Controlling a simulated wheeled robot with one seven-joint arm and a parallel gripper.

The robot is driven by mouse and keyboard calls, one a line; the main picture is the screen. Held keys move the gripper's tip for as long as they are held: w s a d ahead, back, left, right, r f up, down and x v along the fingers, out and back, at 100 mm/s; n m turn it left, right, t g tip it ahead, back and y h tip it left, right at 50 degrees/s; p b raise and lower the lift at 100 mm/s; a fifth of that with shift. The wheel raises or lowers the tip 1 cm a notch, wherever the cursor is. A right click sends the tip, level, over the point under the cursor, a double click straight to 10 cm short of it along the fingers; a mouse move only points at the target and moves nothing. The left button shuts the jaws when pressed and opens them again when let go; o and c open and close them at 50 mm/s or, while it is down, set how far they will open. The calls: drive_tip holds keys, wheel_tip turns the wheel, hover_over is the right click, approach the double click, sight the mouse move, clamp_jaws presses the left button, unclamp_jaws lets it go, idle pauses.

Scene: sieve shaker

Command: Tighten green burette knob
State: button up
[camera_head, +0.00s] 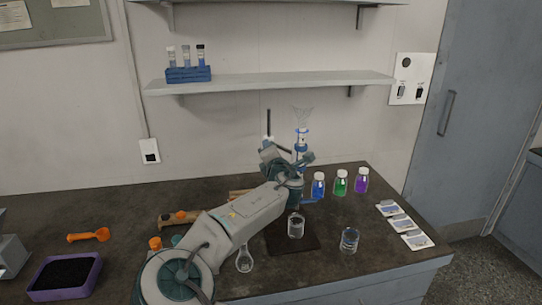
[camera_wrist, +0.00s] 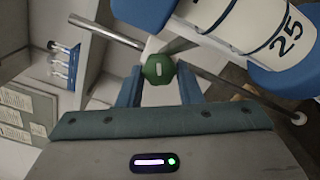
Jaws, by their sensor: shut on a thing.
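The green burette knob (camera_wrist: 158,68) is in the wrist view, between the two blue-grey fingers of my gripper (camera_wrist: 160,77). The fingers are shut on it, one on each side, and a pale slot mark shows on its face. The white burette (camera_wrist: 245,22) with a printed "25" is just beyond, tilted in this view, with blue clamp parts (camera_wrist: 285,45) around it. In the head view the burette (camera_head: 302,141) stands upright with a clear funnel on top. My gripper is in front of it there, and the knob is hidden behind my arm.
Blue (camera_head: 318,187), green (camera_head: 341,184) and purple (camera_head: 362,181) bottles stand right of the burette. A beaker (camera_head: 296,228) is on the dark stand base, another beaker (camera_head: 349,241) is to its right. A flask (camera_head: 245,260) sits close to my arm. A metal rod (camera_wrist: 107,32) passes near the knob.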

drive_tip(key=m+b, duration=0.3)
drive_tip(key=m, duration=0.2)
drive_tip(key=shift+r+m+b, duration=0.15)
drive_tip(key=shift+m+b, duration=0.2)
drive_tip(key=shift+m, duration=0.05)
idle(0.4)
drive_tip(key=o, duration=0.9)
drive_tip(key=shift+d, duration=0.1)
drive_tip(key=shift+o, duration=0.2)
drive_tip(key=shift+s, duration=0.1)
drive_tip(key=b+v, duration=0.1)
drive_tip(key=v, duration=1.2)
drive_tip(key=shift+s+b, duration=0.25)
drive_tip(key=shift+b, duration=0.15)
